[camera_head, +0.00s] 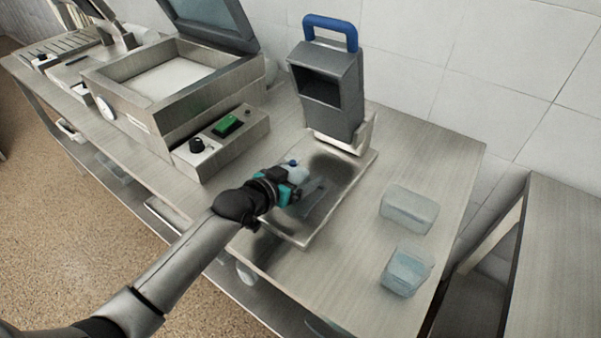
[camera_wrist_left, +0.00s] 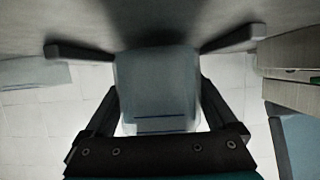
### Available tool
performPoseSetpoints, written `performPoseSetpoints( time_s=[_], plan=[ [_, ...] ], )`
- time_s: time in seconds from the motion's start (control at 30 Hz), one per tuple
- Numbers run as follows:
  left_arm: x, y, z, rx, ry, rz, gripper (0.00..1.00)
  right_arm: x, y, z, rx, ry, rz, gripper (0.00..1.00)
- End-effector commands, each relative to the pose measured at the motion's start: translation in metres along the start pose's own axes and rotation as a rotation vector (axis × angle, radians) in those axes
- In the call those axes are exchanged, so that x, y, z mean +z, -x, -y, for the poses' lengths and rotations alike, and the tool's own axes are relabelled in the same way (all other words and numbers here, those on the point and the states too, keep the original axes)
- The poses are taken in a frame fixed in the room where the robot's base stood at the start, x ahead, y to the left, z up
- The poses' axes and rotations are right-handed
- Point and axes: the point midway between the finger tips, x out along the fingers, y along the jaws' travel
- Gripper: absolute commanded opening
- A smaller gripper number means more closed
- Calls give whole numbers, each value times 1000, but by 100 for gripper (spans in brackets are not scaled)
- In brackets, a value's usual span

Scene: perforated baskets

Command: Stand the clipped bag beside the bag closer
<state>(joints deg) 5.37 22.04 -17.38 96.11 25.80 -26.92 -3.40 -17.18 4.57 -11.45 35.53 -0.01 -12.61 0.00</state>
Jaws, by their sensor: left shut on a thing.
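The clipped bag, a small pale blue-grey bag (camera_head: 297,173) with a blue tip at its top, is in my left gripper (camera_head: 289,186). In the left wrist view the bag (camera_wrist_left: 158,85) fills the space between the gripper's dark fingers (camera_wrist_left: 157,90). The gripper is over the front left part of a flat steel plate. I cannot tell whether the bag touches the plate. The likely bag closer, a tall grey unit with a blue handle (camera_head: 330,85), stands at the plate's back end, apart from the bag. My right gripper is not in view.
The steel plate (camera_head: 338,197) has bare room between gripper and grey unit. A steel machine with an open lid (camera_head: 165,85) and a control box with a green switch (camera_head: 222,141) stand left.

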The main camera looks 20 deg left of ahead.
Motion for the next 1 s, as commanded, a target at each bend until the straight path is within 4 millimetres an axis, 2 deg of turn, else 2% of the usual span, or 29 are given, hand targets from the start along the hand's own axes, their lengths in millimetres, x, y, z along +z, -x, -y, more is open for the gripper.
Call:
performPoseSetpoints(
  time_s=[0.13,0.17,0.2,0.47,0.63,1.0],
  plan=[
    [3,-2,0,0,0,-3,17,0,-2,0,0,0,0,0],
    [3,-2,0,0,0,-1,95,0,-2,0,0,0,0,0],
    [3,-1,0,0,0,-1,99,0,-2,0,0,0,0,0],
    [3,-1,0,0,0,-1,100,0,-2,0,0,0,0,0],
    [5,-2,0,0,0,-3,100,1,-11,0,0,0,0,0],
    [-1,66,2,0,-1,3,100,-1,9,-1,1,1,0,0]
  ],
)
